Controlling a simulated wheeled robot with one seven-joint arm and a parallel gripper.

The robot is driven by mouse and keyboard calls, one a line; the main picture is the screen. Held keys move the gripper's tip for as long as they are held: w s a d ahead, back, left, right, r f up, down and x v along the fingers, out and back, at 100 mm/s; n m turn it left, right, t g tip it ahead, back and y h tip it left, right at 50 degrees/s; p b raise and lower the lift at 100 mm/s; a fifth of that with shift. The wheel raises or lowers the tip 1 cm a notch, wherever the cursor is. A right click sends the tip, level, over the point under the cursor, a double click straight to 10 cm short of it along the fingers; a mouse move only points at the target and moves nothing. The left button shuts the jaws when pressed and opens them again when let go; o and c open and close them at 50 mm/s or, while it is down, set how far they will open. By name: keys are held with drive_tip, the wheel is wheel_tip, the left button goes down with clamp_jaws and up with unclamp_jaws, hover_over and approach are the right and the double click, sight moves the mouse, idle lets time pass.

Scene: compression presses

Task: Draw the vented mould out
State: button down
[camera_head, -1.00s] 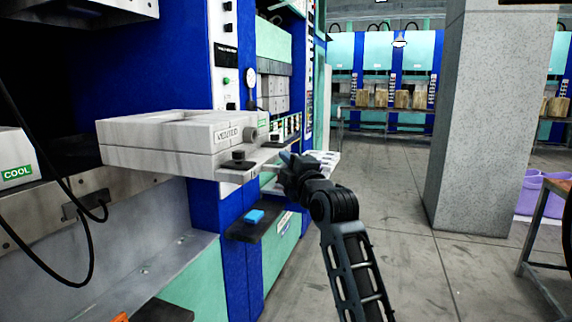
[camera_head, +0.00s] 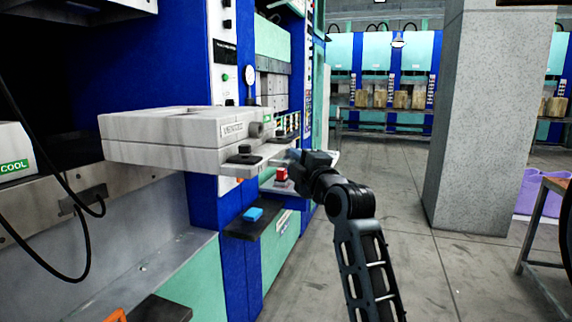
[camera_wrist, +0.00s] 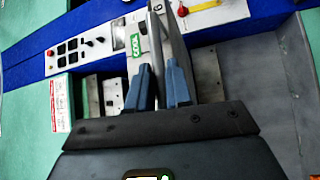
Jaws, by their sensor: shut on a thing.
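The vented mould (camera_head: 160,140) is a thick, pale grey two-layer block with a "VENTED" label on its end face. In the head view it projects from the dark press opening at left, past the metal ledge, and looks about level. A flat tab (camera_head: 245,167) with a dark knob sticks out of its near right end. My gripper (camera_head: 292,157) is at the outer end of this tab. In the wrist view, the blue fingers of my gripper (camera_wrist: 158,85) are closed on a thin grey plate seen edge-on, which looks like the tab. The contact itself is partly hidden.
A blue press column (camera_head: 212,65) stands just behind the mould. Below it is a dark shelf with a blue button (camera_head: 253,215); a red button (camera_head: 281,174) shows beyond the tab. A concrete pillar (camera_head: 485,120) stands at right. The floor (camera_head: 400,240) between is clear.

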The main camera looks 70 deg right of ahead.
drive_tip(key=shift+s+d+r, duration=0.1)
drive_tip(key=shift+s+d, duration=0.1)
drive_tip(key=shift+s, duration=0.1)
drive_tip(key=c, duration=1.1)
unclamp_jaws()
drive_tip(key=shift+w, duration=0.2)
drive_tip(key=shift+c, duration=0.2)
drive_tip(key=b+v, duration=0.1)
drive_tip(key=v, duration=0.7)
drive_tip(key=shift+b, duration=0.4)
